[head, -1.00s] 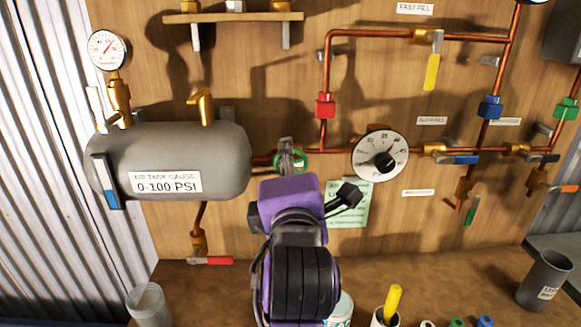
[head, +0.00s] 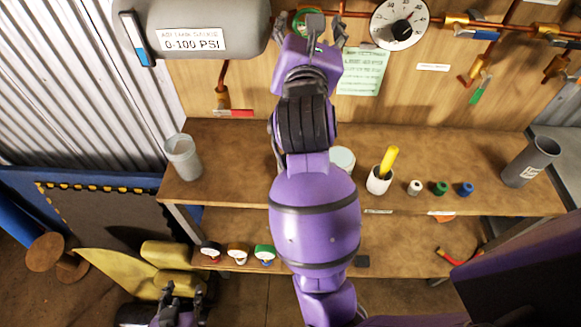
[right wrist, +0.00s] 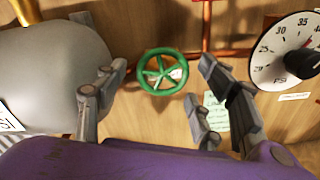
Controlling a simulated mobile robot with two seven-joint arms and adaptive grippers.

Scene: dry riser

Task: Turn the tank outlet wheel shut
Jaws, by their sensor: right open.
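The tank outlet wheel is a small green handwheel with spokes (right wrist: 160,74), on the copper pipe right of the grey tank (right wrist: 50,85). In the head view the wheel (head: 301,19) is at the top edge, partly hidden by my right gripper. My right gripper (head: 312,30) is open in front of it; in the right wrist view its fingers (right wrist: 158,82) stand apart, one left and the others right of the wheel. No finger visibly touches the rim. My left gripper (head: 183,295) is low at the bottom left, empty, with its fingers apart.
The dial gauge (head: 399,22) is just right of the wheel. A red-handled valve (head: 232,112) hangs under the tank.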

